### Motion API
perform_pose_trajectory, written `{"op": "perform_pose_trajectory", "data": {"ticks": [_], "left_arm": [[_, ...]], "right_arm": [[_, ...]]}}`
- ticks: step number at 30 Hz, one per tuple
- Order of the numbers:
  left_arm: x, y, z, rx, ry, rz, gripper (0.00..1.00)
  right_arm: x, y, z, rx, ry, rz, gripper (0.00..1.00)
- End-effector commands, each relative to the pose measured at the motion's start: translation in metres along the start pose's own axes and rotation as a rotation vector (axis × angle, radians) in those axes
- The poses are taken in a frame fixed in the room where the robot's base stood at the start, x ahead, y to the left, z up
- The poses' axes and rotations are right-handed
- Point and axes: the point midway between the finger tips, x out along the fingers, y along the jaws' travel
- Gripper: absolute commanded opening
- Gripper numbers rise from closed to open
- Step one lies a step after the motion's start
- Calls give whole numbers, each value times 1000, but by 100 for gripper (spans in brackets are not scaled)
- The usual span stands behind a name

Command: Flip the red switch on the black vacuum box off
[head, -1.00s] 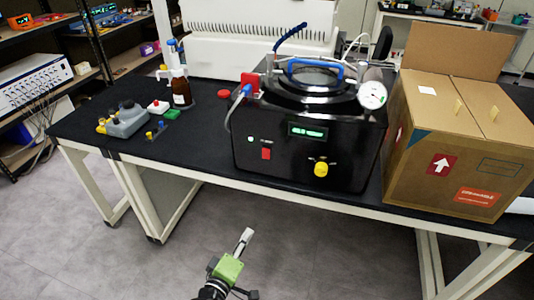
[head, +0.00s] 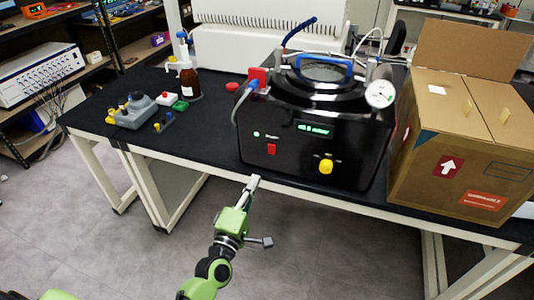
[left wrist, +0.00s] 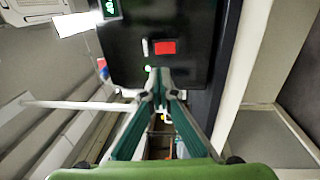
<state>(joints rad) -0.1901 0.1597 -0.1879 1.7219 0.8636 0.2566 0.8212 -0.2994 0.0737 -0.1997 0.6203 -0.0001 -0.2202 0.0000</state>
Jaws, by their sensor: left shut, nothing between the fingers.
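The black vacuum box (head: 300,150) stands on the black table, its front facing me. Its red switch (head: 271,149) is low on the left of the front panel, with a small lit green light above it. The switch also shows in the left wrist view (left wrist: 165,48), just beyond the fingertips. I cannot tell which way the rocker is tilted. My left gripper (head: 254,183) is shut and empty, in front of the table edge and below the switch, apart from the box. In the left wrist view its closed fingertips (left wrist: 160,75) point toward the panel. My right gripper is not in view.
A yellow knob (head: 326,167) and a lit green display (head: 314,128) are on the box front. A cardboard box (head: 440,170) stands close on the right. A brown bottle (head: 189,82) and small items stand on the left. The floor before the table is clear.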

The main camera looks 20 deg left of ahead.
Motion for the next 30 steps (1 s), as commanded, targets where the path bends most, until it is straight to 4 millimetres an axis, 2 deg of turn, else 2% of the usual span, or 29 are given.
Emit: {"op": "perform_pose_trajectory", "data": {"ticks": [1, 9, 15, 21, 30], "left_arm": [[12, 3, 0, 0, 0, 3, 0], [66, 2, 1, 1, -1, 1, 0], [98, 2, 0, 1, 0, 2, 0], [112, 0, 0, 1, -1, 0, 0], [114, 0, 0, 1, -1, 0, 0]], "right_arm": [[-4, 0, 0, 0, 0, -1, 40], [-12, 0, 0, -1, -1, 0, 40], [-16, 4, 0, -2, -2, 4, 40], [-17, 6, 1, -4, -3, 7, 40], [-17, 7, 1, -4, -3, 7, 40]]}}
